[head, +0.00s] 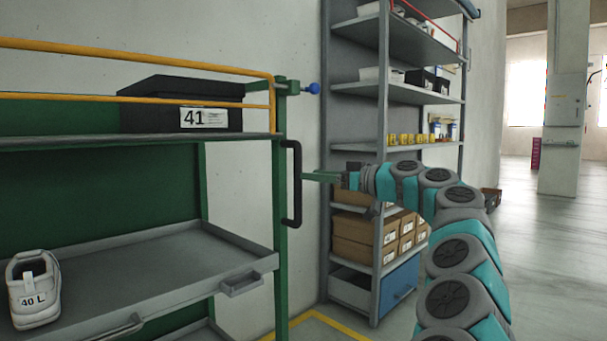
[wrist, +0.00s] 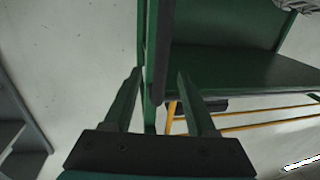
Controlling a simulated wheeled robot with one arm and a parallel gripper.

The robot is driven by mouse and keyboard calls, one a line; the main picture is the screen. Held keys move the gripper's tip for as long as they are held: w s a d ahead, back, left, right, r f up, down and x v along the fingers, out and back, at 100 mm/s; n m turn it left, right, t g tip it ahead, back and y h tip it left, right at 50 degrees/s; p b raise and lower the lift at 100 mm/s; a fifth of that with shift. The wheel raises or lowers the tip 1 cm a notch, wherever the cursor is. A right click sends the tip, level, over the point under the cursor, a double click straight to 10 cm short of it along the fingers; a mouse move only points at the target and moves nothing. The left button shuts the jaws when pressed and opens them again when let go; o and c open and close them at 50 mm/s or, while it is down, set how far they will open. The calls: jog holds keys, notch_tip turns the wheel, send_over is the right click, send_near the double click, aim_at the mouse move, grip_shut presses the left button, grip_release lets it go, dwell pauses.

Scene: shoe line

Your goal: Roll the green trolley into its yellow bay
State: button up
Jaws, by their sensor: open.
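The green trolley (head: 281,240) stands at the left in the head view, with grey shelves and yellow rails. A black upright handle (head: 292,183) is fixed to its right post. My gripper (head: 308,176) reaches from the right, its green fingertips close to the handle. In the wrist view, the handle (wrist: 161,50) runs between the two open fingers (wrist: 160,76); whether either touches it, I cannot tell. A yellow floor line (head: 335,323) shows to the right of the trolley's foot; most of the bay is hidden or out of view.
The trolley carries a black shoebox (head: 180,105) marked 41 and a white shoe (head: 35,290) marked 40 L. A grey shelf rack (head: 383,130) with brown boxes (head: 352,240) stands behind my gripper. A pale wall (head: 240,200) backs the trolley. Open floor (head: 540,250) lies at right.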

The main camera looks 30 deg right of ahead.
jog(key=x, duration=0.5)
jog(key=shift+w+a+p, duration=0.25)
jog(key=shift+w+p, duration=0.05)
jog(key=shift+p, duration=0.1)
grip_shut()
dwell(1.1)
